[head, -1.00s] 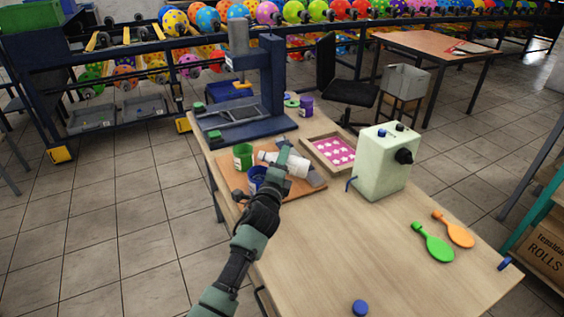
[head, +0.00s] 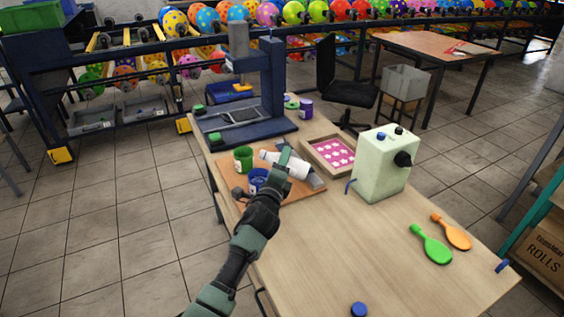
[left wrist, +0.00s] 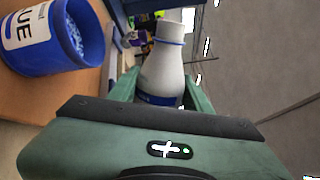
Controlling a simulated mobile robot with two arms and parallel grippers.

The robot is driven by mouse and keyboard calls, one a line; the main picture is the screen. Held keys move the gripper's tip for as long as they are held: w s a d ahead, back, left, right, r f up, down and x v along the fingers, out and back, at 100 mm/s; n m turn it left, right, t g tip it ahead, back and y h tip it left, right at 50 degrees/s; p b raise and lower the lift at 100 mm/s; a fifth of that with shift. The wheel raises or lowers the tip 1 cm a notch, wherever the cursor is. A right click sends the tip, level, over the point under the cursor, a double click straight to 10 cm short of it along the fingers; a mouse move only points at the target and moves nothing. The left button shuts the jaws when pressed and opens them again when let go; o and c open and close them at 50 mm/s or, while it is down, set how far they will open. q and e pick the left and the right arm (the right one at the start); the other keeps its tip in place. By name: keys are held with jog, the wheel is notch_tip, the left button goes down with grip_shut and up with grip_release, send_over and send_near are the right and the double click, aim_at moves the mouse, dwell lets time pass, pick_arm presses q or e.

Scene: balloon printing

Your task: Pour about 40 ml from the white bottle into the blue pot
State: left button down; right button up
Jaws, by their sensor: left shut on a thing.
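The white bottle (head: 298,168) lies nearly on its side in the air, its neck toward the left. It has a blue ring on the neck and a dark blue label band in the left wrist view (left wrist: 163,75). My left gripper (head: 285,160) is shut on its body. The blue pot (head: 254,184) stands open on the brown board, just below and beside the bottle's neck. It also shows in the left wrist view (left wrist: 30,50), with its label and blue inside visible. No liquid stream can be made out. My right gripper is out of view.
A green pot (head: 243,158) stands close behind the blue pot on the brown board (head: 229,181). A tray with a pink sheet (head: 333,153), a pale green device (head: 382,165) and a press (head: 272,90) stand around. A blue cap (head: 359,309) lies at the front edge.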

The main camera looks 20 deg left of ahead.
aim_at(276, 154)
pick_arm(q)
jog(key=shift+r, duration=0.1)
jog(key=shift+a+r+m+p, duration=0.15)
jog(key=shift+r+m+p, duration=0.55)
jog(key=shift+m+p, duration=0.25)
jog(key=shift+a+r+m+p, duration=0.2)
jog(key=shift+m+p, duration=0.1)
jog(key=shift+m, duration=0.55)
jog(key=shift+f, duration=0.1)
jog(key=shift+d, duration=0.1)
jog(key=m+p, duration=0.1)
jog(key=a+r+m+p, duration=0.1)
jog(key=shift+s+r+m, duration=0.1)
jog(key=shift+r+m, duration=0.05)
jog(key=shift+m, duration=0.15)
jog(key=shift+a+m, duration=0.1)
jog(key=shift+m, duration=0.2)
